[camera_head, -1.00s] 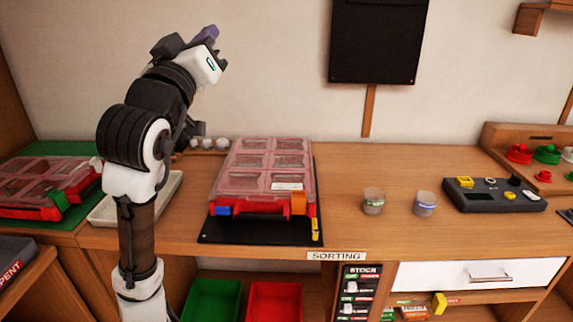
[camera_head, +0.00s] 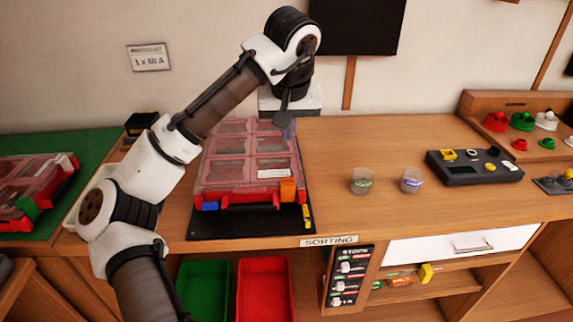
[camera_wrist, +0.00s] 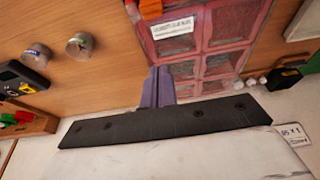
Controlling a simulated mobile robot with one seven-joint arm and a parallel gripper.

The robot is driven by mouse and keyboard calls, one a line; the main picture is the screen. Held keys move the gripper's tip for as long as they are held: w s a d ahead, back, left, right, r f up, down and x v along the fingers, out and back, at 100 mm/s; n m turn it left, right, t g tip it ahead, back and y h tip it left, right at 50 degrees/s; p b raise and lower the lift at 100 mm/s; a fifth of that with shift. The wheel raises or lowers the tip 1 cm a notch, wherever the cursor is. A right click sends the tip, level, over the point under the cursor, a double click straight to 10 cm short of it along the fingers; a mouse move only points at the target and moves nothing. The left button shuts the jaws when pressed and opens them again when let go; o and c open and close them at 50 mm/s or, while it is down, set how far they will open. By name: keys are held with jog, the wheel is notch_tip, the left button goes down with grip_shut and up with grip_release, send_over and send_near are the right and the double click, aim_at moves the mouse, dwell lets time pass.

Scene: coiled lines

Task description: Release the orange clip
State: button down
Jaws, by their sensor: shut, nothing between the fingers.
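The orange clip (camera_head: 288,190) is at the front right corner of a red case (camera_head: 233,198) with a clear, pinkish lid in compartments. In the wrist view the orange clip (camera_wrist: 150,9) shows at the top edge, partly cut off. A blue clip (camera_head: 209,206) is at the case's front left. My gripper (camera_head: 288,130) is above the back right of the case, behind the orange clip and apart from it. In the wrist view its purple fingers (camera_wrist: 158,78) are together and empty.
The case lies on a black mat (camera_head: 200,228). Two small jars (camera_head: 361,182) (camera_head: 411,181) and a dark tray (camera_head: 474,168) stand to its right. Another red case (camera_head: 30,200) is on a green mat at left. Green and red bins (camera_head: 264,292) are below. The counter right of the case is mostly clear.

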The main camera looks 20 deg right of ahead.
aim_at(287, 176)
jog(key=p+x, duration=0.1)
jog(key=x, duration=0.9)
jog(key=shift+w+p, duration=0.1)
jog(key=shift+p, duration=0.25)
jog(key=s, duration=0.1)
jog(key=s+a+p, duration=0.1)
jog(key=s, duration=0.1)
jog(key=shift+s+r, duration=0.1)
jog(key=shift+s, duration=0.4)
jog(key=shift+w, duration=0.1)
